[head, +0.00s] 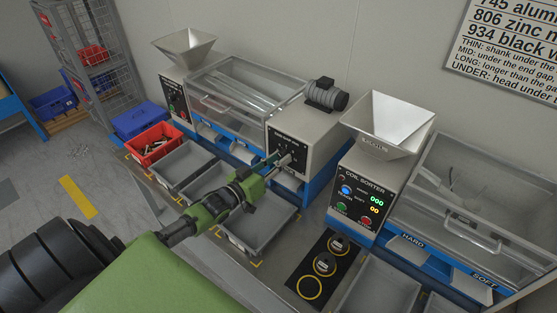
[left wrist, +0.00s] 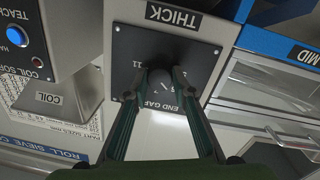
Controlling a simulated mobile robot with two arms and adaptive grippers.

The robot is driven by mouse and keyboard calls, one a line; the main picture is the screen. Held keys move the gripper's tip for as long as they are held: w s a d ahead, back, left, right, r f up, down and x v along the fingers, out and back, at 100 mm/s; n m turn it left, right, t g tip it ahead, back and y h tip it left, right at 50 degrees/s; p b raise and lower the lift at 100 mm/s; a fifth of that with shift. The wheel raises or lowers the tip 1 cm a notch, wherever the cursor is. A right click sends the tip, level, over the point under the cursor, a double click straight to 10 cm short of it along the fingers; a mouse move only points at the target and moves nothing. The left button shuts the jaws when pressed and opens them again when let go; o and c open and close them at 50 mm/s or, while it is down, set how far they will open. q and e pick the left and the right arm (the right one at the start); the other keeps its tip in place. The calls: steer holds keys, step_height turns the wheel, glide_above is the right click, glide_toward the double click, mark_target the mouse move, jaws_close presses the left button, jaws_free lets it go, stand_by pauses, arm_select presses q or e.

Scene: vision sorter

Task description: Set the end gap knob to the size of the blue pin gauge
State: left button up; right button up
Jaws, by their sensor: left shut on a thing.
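The end gap knob (left wrist: 160,80) is a dark round knob on a black dial plate (left wrist: 125,50) marked END GAP, with some scale numbers showing. My left gripper (left wrist: 163,78) is shut on the knob, one finger on each side of it. In the head view, my left gripper (head: 277,162) reaches the front of the grey machine box (head: 304,131) with the motor on top, and the knob is mostly hidden there. I cannot make out a blue pin gauge in either view. My right gripper is not in view.
The coil sorter (head: 365,190) with its hopper stands right of the grey box. Grey trays (head: 262,238) and a red bin (head: 153,146) line the table front. A black mat (head: 309,270) with yellow rings holds small dark items. A sign (head: 515,45) hangs behind.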

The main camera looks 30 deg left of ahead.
arm_select(q)
steer(key=o, duration=1.1)
steer(key=s, duration=0.4)
steer(key=s+a, duration=0.1)
steer(key=s, duration=0.7)
steer(key=shift+a+r, duration=0.2)
steer(key=shift+a, duration=0.15)
